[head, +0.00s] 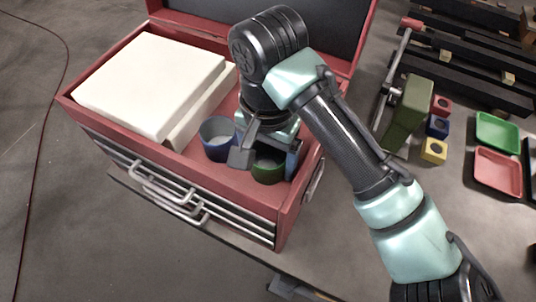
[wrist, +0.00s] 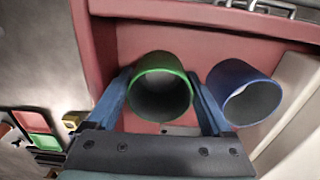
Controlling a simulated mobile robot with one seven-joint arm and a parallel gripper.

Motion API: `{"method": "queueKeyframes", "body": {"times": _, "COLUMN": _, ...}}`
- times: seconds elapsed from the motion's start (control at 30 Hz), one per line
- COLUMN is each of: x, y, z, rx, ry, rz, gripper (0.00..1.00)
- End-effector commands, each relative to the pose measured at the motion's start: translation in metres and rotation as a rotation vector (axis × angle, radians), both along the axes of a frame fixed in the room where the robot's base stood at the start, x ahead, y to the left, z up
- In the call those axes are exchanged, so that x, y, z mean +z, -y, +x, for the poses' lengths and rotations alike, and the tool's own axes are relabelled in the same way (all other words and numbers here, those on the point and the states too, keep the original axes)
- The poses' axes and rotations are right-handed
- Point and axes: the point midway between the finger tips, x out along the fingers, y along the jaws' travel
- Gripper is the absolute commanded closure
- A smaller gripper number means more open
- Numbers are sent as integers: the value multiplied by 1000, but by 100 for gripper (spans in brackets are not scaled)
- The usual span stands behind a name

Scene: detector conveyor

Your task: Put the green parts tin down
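The green parts tin (head: 267,172) is a round, open-topped cup inside the red toolbox (head: 222,178), near its front right corner. In the wrist view the tin (wrist: 160,62) sits between the two blue fingers of my gripper (wrist: 160,95), with a finger against each side. My gripper (head: 266,152) points down into the toolbox in the head view and hides part of the tin. The tin looks upright and low, near the tray floor; I cannot tell whether its base touches it.
A blue tin (head: 217,149) stands close beside the green one, to its left in the head view. White boxes (head: 150,82) fill the toolbox's left side. Coloured blocks (head: 434,150), a green tray (head: 497,132) and a red tray (head: 497,171) lie at the right, outside the toolbox.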

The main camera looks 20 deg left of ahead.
Motion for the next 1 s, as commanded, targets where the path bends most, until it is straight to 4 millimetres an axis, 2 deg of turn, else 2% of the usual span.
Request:
{"method": "queueKeyframes", "body": {"times": 0.27, "x": 1, "y": 0, "z": 0, "rx": 0, "ry": 1, "rz": 0, "gripper": 12}}
{"method": "queueKeyframes", "body": {"times": 0.43, "x": 11, "y": 0, "z": 1, "rx": 1, "ry": 3, "rz": -1, "gripper": 12}}
{"method": "queueKeyframes", "body": {"times": 0.8, "x": 82, "y": 0, "z": 1, "rx": 0, "ry": 7, "rz": -2, "gripper": 12}}
{"method": "queueKeyframes", "body": {"times": 1.0, "x": 110, "y": 0, "z": 1, "rx": -1, "ry": 4, "rz": -1, "gripper": 12}}
